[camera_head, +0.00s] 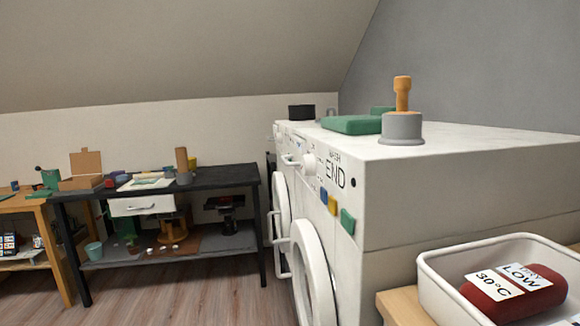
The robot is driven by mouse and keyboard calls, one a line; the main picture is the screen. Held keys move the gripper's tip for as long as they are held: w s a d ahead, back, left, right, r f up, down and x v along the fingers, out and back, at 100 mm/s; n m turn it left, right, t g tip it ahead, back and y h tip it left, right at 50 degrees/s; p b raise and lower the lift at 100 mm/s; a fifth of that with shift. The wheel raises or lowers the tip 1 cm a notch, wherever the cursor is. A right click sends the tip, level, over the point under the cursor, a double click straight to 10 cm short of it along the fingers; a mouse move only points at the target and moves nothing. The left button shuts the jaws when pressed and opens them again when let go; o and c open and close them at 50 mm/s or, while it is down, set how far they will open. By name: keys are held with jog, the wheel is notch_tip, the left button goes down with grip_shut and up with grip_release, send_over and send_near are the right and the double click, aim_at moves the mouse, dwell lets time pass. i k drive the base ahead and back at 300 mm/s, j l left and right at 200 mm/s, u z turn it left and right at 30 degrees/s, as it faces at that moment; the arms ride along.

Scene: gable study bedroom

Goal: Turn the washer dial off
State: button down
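A white washer (465,185) stands right of centre, its front seen at a steep angle. A white round dial (308,164) sits on the upper front panel, near small printed marks too fine to read. What the dial points at cannot be told. Blue (323,196), yellow (332,205) and green (347,221) blocks sit on the front below the label. A round white door (312,272) is lower down. My gripper does not show in this view.
A grey cylinder with a wooden handle (402,128) and a green folded item (352,124) are on the washer top. A white tub (436,283) stands at lower right. A cluttered black table (225,177) is at left. Wooden floor (190,298) is clear before it.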

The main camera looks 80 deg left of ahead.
aim_at(308, 162)
jog(key=u, duration=2)
